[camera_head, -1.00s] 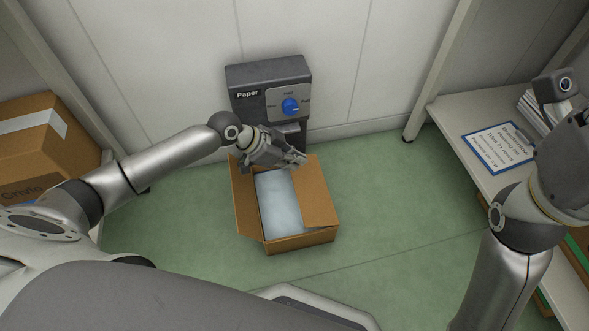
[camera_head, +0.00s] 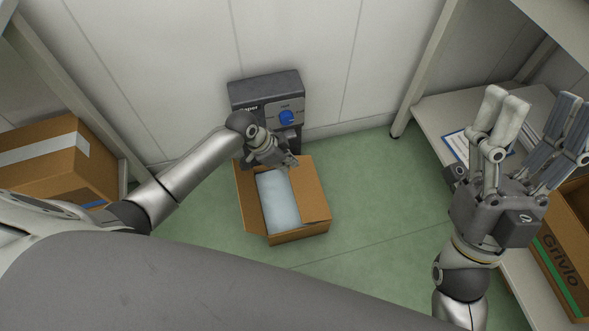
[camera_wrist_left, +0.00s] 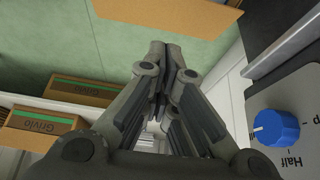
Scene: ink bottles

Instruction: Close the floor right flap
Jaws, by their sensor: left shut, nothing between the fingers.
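An open cardboard box stands on the green floor, its front wall (camera_head: 300,234) facing me and a pale, bluish-white content (camera_head: 279,202) showing inside. Its right flap (camera_head: 311,190) appears to lie inward over the right part of the opening. The left flap (camera_head: 246,200) stands out to the left. My left gripper (camera_head: 293,161) is over the box's far edge, its fingers shut and empty; contact with the flap cannot be told. The left wrist view shows the shut fingers (camera_wrist_left: 166,65) and a brown cardboard panel (camera_wrist_left: 180,12) above them. My right gripper (camera_head: 530,125) is raised at the right, open and empty.
A grey Paper dispenser with a blue knob (camera_head: 287,117) is on the wall close behind the box. A shelf with a clipboard (camera_head: 457,147) and a Grivlo box (camera_head: 562,262) is at right; another carton (camera_head: 62,165) is at left. Floor right of the box is clear.

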